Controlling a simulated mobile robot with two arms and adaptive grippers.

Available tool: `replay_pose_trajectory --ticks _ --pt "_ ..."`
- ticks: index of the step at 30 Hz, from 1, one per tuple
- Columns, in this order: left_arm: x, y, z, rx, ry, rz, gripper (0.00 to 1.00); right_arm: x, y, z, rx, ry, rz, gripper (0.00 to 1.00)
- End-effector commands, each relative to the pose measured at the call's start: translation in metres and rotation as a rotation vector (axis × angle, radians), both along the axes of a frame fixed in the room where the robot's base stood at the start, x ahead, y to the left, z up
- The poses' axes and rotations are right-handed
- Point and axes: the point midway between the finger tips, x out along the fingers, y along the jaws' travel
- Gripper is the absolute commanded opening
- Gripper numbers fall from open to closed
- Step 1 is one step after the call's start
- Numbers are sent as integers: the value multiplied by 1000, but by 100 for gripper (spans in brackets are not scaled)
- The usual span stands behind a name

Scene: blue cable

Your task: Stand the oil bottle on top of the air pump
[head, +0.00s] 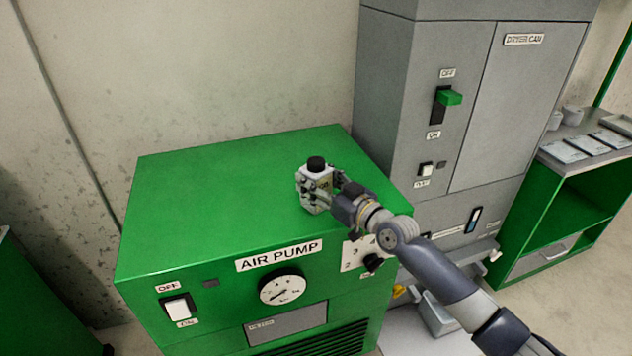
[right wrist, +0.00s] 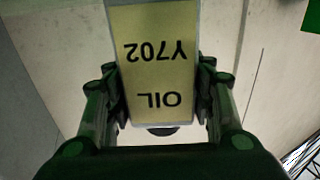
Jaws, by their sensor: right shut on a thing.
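The oil bottle (head: 304,180) is a small pale bottle with a black cap, cap up and about upright. My right gripper (head: 321,190) is shut on its body, over the green top of the air pump (head: 215,195). I cannot tell whether the bottle's base touches that top. In the right wrist view, the bottle's yellow label (right wrist: 160,60) reads "OIL Y702" upside down, and the right gripper's fingers (right wrist: 160,85) press on both sides. My left gripper is not in view.
The pump's top is otherwise bare. A tall grey dryer cabinet (head: 515,110) with a green lever (head: 450,97) stands behind to the right. A green shelf unit (head: 545,215) with items on top is at far right. The wall (head: 240,70) is behind.

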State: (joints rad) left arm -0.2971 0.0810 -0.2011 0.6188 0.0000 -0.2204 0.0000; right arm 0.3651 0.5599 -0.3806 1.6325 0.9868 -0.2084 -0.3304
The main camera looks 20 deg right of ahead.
Motion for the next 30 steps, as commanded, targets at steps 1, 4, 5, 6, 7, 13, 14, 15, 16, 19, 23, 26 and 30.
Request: replay_pose_trajectory --ticks 1,4,5,6,7,13,14,15,16,19,23,26,30 --pt "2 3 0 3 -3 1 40 0 0 2 1 -4 -1 14" --pt "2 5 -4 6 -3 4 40 0 0 -2 0 -3 -1 14" --pt "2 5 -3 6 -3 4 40 0 0 -4 -1 0 0 52" --pt "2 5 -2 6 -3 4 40 0 0 -3 -1 0 0 61" --pt "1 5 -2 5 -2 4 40 0 0 -3 -1 0 0 68" --pt "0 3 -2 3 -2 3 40 0 0 -2 0 0 0 70" --pt "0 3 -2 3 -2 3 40 0 0 -3 0 0 0 70" --pt "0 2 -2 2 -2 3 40 0 0 -3 0 0 0 70" --pt "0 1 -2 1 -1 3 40 0 0 -3 0 0 0 70" --pt "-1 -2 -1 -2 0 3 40 0 0 -1 0 0 0 70" --pt "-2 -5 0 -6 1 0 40 -6 -3 -1 -1 0 0 70" --pt "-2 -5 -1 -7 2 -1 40 -20 -9 -1 -2 1 0 70" --pt "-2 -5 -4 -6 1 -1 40 -43 -20 -3 -3 3 -1 70"
